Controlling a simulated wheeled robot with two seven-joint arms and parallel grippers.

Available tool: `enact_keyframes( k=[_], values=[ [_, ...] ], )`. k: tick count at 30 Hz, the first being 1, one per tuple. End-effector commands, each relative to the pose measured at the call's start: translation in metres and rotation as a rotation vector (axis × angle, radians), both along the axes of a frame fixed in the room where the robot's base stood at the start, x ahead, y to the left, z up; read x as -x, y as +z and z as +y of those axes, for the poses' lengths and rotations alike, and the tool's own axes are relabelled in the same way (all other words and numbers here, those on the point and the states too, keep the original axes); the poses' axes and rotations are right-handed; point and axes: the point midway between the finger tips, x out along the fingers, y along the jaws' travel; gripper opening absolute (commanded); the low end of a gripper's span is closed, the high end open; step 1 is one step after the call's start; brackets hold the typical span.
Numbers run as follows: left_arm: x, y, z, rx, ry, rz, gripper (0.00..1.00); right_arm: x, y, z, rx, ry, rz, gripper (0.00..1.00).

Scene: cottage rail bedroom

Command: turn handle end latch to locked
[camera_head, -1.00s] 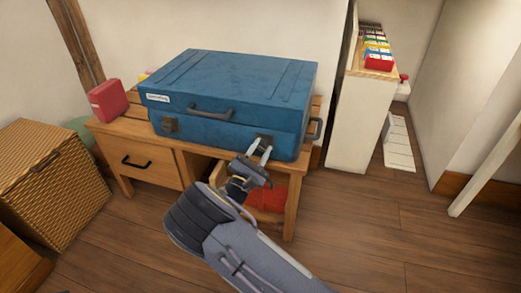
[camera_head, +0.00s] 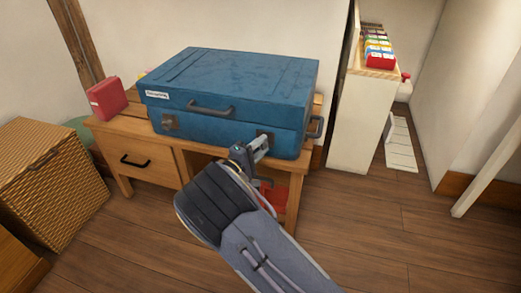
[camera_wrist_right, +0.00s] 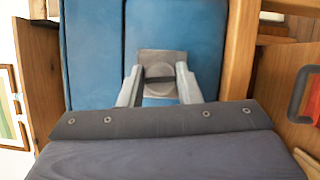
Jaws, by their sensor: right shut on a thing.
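A blue suitcase (camera_head: 235,90) lies closed on a wooden desk. Its front has two grey latches. The one at the right end, near the side handle (camera_head: 315,127), is mostly hidden behind my right gripper (camera_head: 264,142). In the right wrist view, this latch (camera_wrist_right: 158,72) shows a round knob with a dark bar across a square plate. The right gripper's fingers (camera_wrist_right: 160,86) are on either side of the knob, shut on it. The other latch (camera_head: 170,122) is at the front's left end. My left gripper is not in view.
A carry handle (camera_head: 211,108) is between the latches. A red box (camera_head: 108,98) stands on the desk's (camera_head: 120,131) left. Below the suitcase is an open compartment with something red (camera_head: 277,195). A wicker basket (camera_head: 50,185) stands at left, a white shelf unit (camera_head: 356,125) at right.

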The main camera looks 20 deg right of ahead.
Motion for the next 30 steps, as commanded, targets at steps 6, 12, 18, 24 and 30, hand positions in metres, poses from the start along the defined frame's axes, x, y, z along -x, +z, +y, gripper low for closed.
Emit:
enact_keyframes(
  k=[6,12,18,24,30],
  values=[
    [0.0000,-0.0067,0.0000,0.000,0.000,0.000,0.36,0.0001,-0.0013,0.0006,-0.084,0.002,-0.049,0.08],
    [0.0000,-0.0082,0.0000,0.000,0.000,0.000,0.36,0.0001,-0.0009,0.0008,-0.117,0.003,-0.070,0.08],
    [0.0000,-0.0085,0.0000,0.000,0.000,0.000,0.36,0.0001,-0.0005,0.0008,-0.126,0.002,-0.076,0.08],
    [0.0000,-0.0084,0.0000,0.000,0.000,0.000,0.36,0.0001,-0.0005,0.0008,-0.125,0.002,-0.077,0.08],
    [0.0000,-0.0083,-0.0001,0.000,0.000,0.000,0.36,0.0001,-0.0002,0.0005,-0.124,0.001,-0.076,0.49]
  ],
)
